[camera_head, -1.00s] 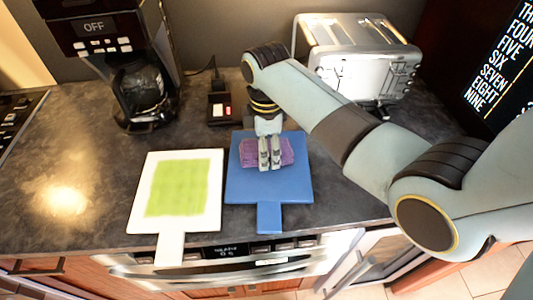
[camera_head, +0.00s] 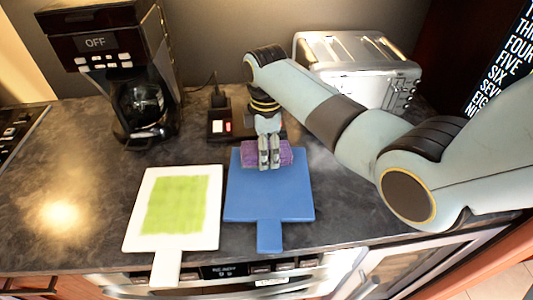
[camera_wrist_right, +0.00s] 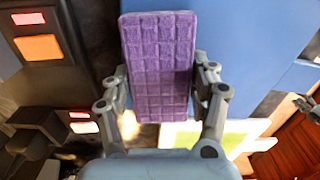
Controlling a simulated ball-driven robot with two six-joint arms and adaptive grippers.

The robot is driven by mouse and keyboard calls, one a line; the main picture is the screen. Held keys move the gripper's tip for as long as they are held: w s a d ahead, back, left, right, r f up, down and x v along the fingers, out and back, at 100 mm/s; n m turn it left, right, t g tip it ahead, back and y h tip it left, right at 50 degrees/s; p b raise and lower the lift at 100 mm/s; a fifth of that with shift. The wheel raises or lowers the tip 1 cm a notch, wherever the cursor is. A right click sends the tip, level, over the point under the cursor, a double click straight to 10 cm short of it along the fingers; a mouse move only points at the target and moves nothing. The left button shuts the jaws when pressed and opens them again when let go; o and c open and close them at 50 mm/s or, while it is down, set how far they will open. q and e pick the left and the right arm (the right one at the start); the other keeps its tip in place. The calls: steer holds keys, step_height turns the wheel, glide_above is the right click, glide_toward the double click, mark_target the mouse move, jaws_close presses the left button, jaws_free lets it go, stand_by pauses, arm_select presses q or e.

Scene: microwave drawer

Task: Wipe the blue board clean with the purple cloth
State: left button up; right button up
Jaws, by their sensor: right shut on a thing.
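The blue board (camera_head: 268,196) lies flat on the counter with its handle toward the front edge. Its visible surface looks plain blue, with no clear stain. My right gripper (camera_head: 269,164) points down and is shut on the purple cloth (camera_head: 249,154), a grid-textured block, at the board's far edge. I cannot tell whether the cloth presses on the board. In the right wrist view the purple cloth (camera_wrist_right: 160,65) sits between the fingers, and the blue board (camera_wrist_right: 265,40) shows behind it.
A white board (camera_head: 134,230) with a green patch (camera_head: 177,205) lies to the left. A coffee maker (camera_head: 105,55), a small black device with lit switches (camera_head: 221,127) and a silver toaster (camera_head: 355,65) stand behind. The counter left of the white board is clear.

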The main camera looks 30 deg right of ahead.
steer(key=shift+w+d+f+b, duration=0.1)
steer(key=shift+w+d+b, duration=0.3)
steer(key=shift+w, duration=0.3)
step_height(320, 180, up, 4)
steer(key=p, duration=0.3)
steer(key=shift+f+p, duration=0.25)
steer(key=shift+p, duration=0.1)
steer(key=shift+r, duration=0.25)
steer(key=shift+r+b, duration=0.3)
steer(key=shift+r, duration=1.75)
